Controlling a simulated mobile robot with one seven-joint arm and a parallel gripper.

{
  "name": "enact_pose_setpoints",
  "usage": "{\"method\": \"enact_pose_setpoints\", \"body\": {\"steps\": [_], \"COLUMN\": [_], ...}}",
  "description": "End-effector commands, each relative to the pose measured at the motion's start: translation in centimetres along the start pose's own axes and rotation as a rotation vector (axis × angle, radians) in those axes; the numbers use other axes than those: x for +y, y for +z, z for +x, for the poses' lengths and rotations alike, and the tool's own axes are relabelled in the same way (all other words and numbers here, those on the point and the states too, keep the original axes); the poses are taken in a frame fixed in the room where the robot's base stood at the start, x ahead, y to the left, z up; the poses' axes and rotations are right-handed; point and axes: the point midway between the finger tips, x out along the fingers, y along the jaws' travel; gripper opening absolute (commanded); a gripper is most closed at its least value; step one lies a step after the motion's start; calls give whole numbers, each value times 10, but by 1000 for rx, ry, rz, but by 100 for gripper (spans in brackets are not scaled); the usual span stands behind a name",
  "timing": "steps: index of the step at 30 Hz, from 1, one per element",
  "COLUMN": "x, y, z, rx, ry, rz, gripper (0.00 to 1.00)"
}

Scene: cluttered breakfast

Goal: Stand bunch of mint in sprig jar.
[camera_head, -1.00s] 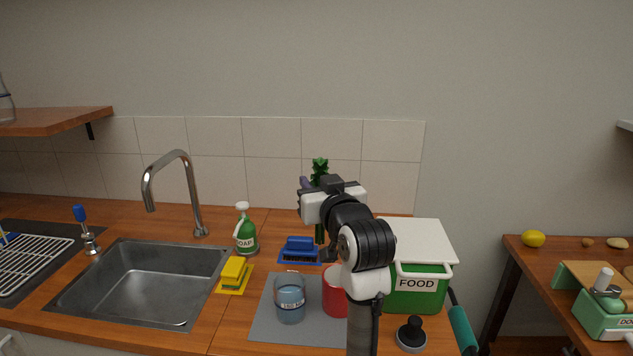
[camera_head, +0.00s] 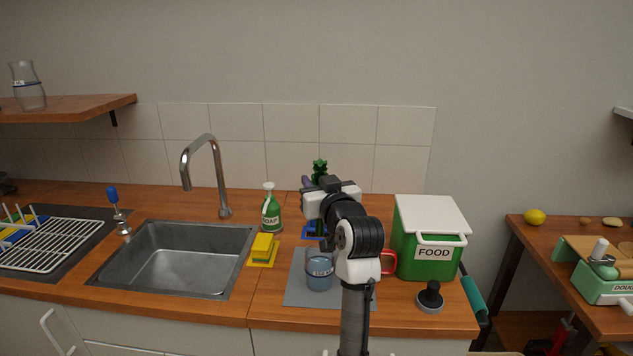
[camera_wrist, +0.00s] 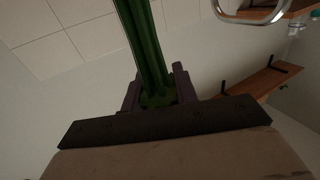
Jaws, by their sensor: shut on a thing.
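The bunch of mint (camera_head: 320,167) is a dark green bundle with a leafy top, upright above the counter in the head view. My gripper (camera_head: 309,184) is shut on its stems, which also show in the wrist view (camera_wrist: 147,45) between purple fingers (camera_wrist: 181,82). My arm hides the lower stems in the head view. No jar's label can be read as the sprig jar. A clear glass vessel with a dark blue band (camera_head: 28,87) stands on the left wall shelf. A glass of bluish liquid (camera_head: 319,271) stands on the grey mat, left of my arm.
A red mug (camera_head: 388,263) is partly behind my arm, beside the green FOOD bin (camera_head: 432,258). A soap bottle (camera_head: 271,211), yellow sponge (camera_head: 263,246) and tall faucet (camera_head: 221,180) stand near the sink (camera_head: 175,262).

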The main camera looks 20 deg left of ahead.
Motion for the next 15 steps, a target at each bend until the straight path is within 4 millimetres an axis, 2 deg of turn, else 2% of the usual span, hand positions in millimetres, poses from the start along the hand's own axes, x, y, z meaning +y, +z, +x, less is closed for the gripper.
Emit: {"method": "enact_pose_setpoints", "body": {"steps": [6,15], "x": [0,0], "y": [0,32], "z": [0,0], "rx": [0,-1], "ry": [1,0], "rz": [0,0], "gripper": [7,7]}}
